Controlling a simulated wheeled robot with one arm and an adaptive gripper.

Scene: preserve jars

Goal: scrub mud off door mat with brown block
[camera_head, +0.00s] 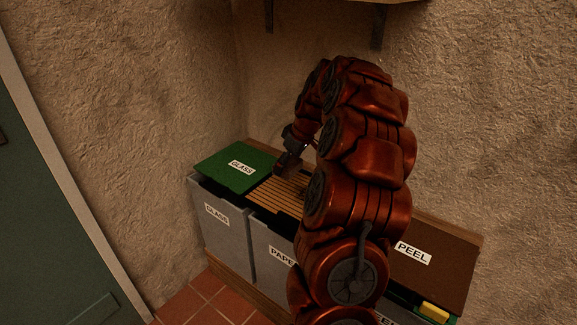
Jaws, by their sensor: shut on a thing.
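A tan slatted mat (272,196) lies across the top of the bins, between the green lid and my arm. It looks like the door mat. Darker marks show near its right part by my arm, but I cannot tell if they are mud. My gripper (287,166) is at the mat's far edge, pointing down, and is shut on a small brownish block (292,172). The block is small and dark in this view and partly hidden by the fingers. I cannot tell whether it touches the slats. My arm hides the mat's right end.
A green lid (236,168) marked GLASS is left of the mat, above a grey glass bin (222,228). A grey paper bin (272,258) stands beside it. A brown PEEL lid (432,268) and a yellow item (434,312) are at right. Walls close in behind; a shelf hangs above.

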